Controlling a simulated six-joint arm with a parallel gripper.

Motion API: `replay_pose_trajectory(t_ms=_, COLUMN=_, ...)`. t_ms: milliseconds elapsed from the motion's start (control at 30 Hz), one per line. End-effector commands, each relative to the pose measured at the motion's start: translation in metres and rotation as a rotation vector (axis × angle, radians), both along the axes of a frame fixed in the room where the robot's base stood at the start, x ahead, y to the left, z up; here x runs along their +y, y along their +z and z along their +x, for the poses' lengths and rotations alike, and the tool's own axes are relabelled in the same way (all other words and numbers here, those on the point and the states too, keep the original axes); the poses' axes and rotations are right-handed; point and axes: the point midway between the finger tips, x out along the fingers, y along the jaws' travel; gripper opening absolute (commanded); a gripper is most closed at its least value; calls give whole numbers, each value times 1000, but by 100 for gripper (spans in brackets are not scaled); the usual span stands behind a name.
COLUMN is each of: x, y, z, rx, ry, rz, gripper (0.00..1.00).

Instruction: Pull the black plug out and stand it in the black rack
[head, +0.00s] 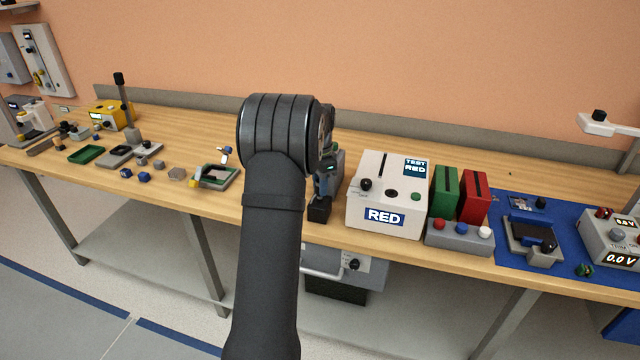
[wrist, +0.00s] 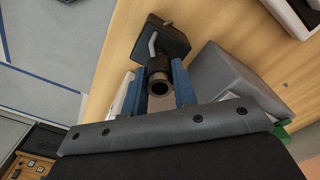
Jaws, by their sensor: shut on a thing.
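My gripper (wrist: 158,92) is shut on a black cylinder with a hollow end, the black plug (wrist: 159,82), held between its two blue fingers in the wrist view. Just beyond the plug is a black block (wrist: 172,42) with a pale grey bent piece on it, possibly the black rack. I cannot tell whether plug and block touch. In the head view my gripper (head: 322,186) points down near the table's front edge, mostly behind my arm. A black block (head: 320,211) shows just below it. The plug is hidden there.
A grey box (wrist: 228,75) stands close beside the fingers. In the head view a white box labelled RED (head: 388,215) stands to the right, then green (head: 445,190) and red (head: 475,196) slotted blocks. A small tray (head: 216,177) lies left of my arm.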

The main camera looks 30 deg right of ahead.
Motion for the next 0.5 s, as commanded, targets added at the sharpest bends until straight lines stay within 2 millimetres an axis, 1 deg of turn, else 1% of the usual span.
replay_pose_trajectory(t_ms=500, x=0, y=-13, z=0, rx=0, ry=0, rz=0, gripper=0)
